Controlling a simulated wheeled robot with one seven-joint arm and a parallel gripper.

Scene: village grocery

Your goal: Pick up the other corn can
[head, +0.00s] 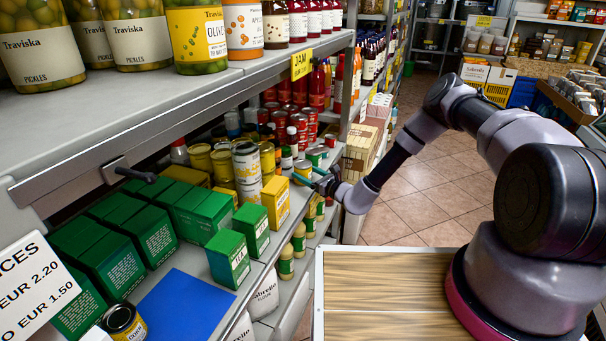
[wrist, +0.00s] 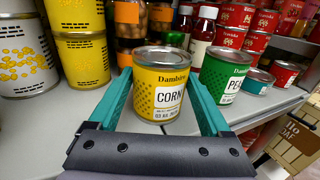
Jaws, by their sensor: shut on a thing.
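A yellow corn can (wrist: 160,90) with a white CORN label stands upright between the teal fingers of my gripper in the wrist view. My gripper (head: 318,176) is shut on it at the middle shelf in the head view, where the can is small and partly hidden. I cannot tell whether its base touches the shelf. Another corn can (head: 124,322) with a dark lid stands at the near left end of the shelf, beside a blue square (head: 185,306).
A green pea can (wrist: 224,75) stands close to the right finger. Large yellow-label cans (wrist: 84,60) are on the left, with jars and red cans behind. Green tea boxes (head: 228,258) and a yellow box (head: 276,200) stand nearer on the shelf. The upper shelf (head: 150,110) overhangs.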

